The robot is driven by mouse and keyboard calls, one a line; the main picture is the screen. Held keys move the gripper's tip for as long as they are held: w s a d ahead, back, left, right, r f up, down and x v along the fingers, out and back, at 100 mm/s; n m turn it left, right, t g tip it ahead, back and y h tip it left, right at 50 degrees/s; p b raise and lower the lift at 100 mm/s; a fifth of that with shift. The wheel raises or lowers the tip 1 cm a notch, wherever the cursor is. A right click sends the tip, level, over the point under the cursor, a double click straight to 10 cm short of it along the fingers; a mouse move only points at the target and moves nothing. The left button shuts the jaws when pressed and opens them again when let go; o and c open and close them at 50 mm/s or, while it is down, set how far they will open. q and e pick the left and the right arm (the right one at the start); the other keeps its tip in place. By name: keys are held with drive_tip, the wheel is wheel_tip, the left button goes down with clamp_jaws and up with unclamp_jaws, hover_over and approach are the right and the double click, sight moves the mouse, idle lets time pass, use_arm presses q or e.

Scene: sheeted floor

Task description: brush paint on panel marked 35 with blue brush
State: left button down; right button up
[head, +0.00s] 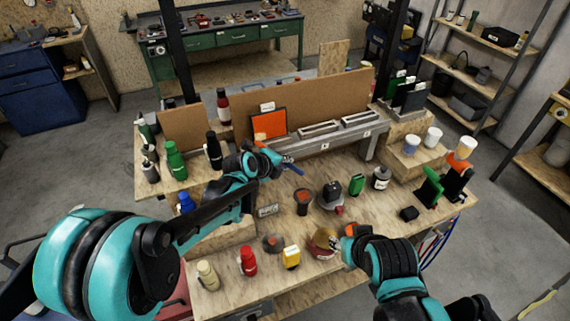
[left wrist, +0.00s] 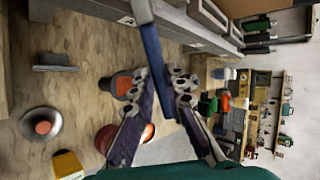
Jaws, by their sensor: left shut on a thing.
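My left gripper (head: 278,160) is shut on a blue brush (head: 294,168) above the bench, in front of the slotted metal rail. The left wrist view shows the brush (left wrist: 152,48) between the fingers (left wrist: 165,82), with its light end reaching past the top edge. An orange panel (head: 269,125) in a dark frame stands upright against the brown board, above and left of the brush. A small tag (head: 267,106) sits on its top; its marking is too small to read. My right gripper (head: 340,238) is low at the front, beside a reddish-gold round pot (head: 323,243); its fingers are unclear.
The metal rail (head: 322,140) runs behind the brush. A dark cup with orange contents (head: 303,200), a green bottle (head: 175,160), a red bottle (head: 247,261), a yellow block (head: 291,257) and a blue bottle (head: 186,203) stand around the bench. White pots (head: 433,137) stand at right.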

use_arm(q)
drive_tip(key=shift+w+a, duration=0.15)
drive_tip(key=shift+w, duration=0.4)
idle(0.4)
drive_tip(key=d, duration=0.2)
drive_tip(key=w+d+b, duration=0.1)
drive_tip(key=shift+d+f, duration=0.1)
drive_tip(key=shift+d, duration=0.3)
drive_tip(key=shift+a, duration=0.1)
drive_tip(key=shift+s+a, duration=0.3)
drive_tip(key=shift+a, duration=0.65)
drive_tip(key=shift+s+a, duration=0.25)
drive_tip(key=shift+a, duration=0.65)
